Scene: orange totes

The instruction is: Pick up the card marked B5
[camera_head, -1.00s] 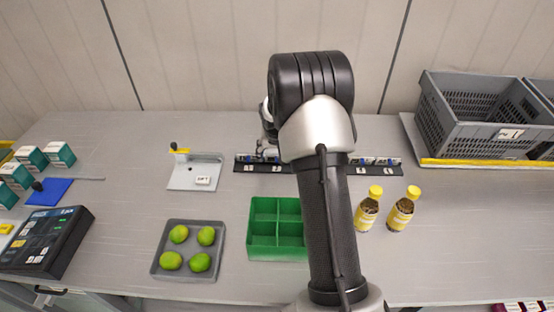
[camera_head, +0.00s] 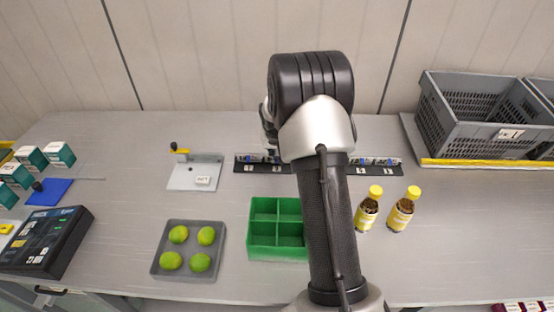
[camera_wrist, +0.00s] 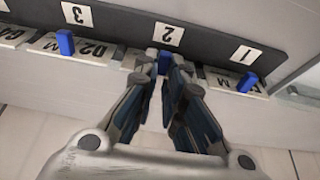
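In the wrist view, my gripper (camera_wrist: 164,62) is at the middle slot of a dark rack (camera_wrist: 205,38), under the number 2 label. Its fingertips sit close on both sides of a small blue tab (camera_wrist: 166,62) and appear shut on it. The card under this tab is mostly hidden by the fingers, and its marking cannot be read, so I cannot confirm B5. Neighbouring cards with blue tabs sit at label 3 (camera_wrist: 66,42) and label 1 (camera_wrist: 247,82). In the head view, my arm hides the gripper and the middle of the rack (camera_head: 262,167).
A green divided tray (camera_head: 262,250), a grey tray (camera_head: 157,265) with several limes and two yellow-capped bottles (camera_head: 368,208) (camera_head: 403,210) stand in front of the rack. A grey plate (camera_head: 190,182) is left of it. Grey crates (camera_head: 470,135) stand at the right.

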